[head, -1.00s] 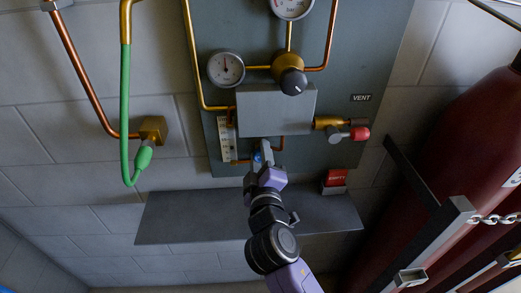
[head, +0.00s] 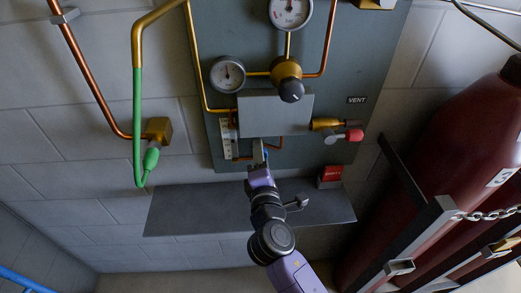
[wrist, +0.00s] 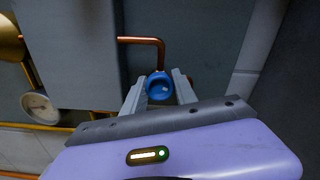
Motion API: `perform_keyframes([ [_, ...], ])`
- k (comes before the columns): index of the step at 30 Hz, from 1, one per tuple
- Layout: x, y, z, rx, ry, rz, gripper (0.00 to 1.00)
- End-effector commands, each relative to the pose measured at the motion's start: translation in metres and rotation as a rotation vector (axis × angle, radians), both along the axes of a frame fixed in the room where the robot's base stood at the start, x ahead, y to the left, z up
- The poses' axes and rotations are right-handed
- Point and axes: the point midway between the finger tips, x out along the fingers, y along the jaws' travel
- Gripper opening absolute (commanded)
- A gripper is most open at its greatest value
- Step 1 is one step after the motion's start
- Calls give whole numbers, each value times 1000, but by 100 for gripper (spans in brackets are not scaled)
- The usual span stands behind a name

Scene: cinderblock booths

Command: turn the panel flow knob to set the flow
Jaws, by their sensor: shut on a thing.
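The flow knob (wrist: 158,86) is a small blue round knob with a pale mark on its face. In the wrist view it sits between the two fingers of my gripper (wrist: 158,92), which is shut on it. In the head view my gripper (head: 261,157) reaches up to the panel (head: 375,60) just below the grey box (head: 275,113), and only a sliver of blue shows beside the fingers. A white scaled flow gauge (head: 228,137) is left of the gripper, partly hidden by the box; its reading is too small to tell.
A grey shelf (head: 180,212) lies below the panel, behind my arm. A dial gauge (head: 227,74) and a brass regulator (head: 287,72) sit above. A dark red cylinder (head: 440,150) stands at far right.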

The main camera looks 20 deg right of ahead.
Motion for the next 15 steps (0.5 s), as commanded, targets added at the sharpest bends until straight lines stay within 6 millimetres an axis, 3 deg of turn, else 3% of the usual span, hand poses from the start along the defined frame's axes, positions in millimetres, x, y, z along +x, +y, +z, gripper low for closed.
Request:
perform_keyframes([
  [15, -1, 0, -3, -65, 24, 0, 0],
])
